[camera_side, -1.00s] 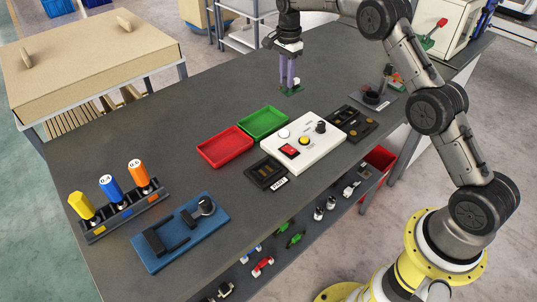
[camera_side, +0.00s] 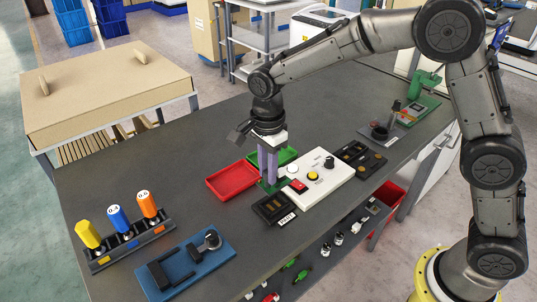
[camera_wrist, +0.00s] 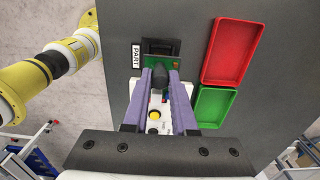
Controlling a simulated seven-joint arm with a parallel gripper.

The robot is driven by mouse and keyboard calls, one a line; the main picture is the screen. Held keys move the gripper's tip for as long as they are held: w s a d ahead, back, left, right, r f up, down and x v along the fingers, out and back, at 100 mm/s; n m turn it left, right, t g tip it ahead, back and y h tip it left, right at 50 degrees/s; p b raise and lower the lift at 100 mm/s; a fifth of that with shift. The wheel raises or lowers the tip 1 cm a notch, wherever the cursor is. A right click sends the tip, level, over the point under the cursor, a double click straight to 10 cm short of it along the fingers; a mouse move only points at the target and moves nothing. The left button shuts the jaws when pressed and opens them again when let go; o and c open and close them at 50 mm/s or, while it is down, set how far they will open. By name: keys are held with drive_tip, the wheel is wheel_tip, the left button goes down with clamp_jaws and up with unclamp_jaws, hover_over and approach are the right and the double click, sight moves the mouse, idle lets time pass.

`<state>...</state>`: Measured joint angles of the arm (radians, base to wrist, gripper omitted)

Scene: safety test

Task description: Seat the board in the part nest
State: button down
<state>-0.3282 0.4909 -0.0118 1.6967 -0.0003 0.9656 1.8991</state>
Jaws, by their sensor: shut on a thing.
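My gripper (camera_side: 268,182) points down with its purple fingers shut on the small green board (camera_wrist: 178,68). In the side view the board (camera_side: 266,187) hangs low at the fingertips, just behind the part nest. The black part nest (camera_side: 272,209) has a white PART label and lies on the bench at the left end of the white panel box. In the wrist view the nest (camera_wrist: 160,45) is just beyond the board, which covers its near part. A dark rounded piece stands between the fingertips. I cannot tell the gap between board and nest.
The white panel box (camera_side: 322,187) with buttons and a knob adjoins the nest. A red tray (camera_side: 231,180) and a green tray (camera_side: 285,156) lie behind. A black holder (camera_side: 357,158) is right of the box. The blue fixture (camera_side: 184,262) and tool rack (camera_side: 128,241) stand front left.

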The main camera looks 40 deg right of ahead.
sight(268, 192)
drive_tip(key=shift+f, duration=2.7)
drive_tip(key=shift+f, duration=0.95)
drive_tip(key=shift+c, duration=1.2)
unclamp_jaws()
drive_tip(key=shift+r, duration=0.1)
drive_tip(key=shift+r, duration=3.45)
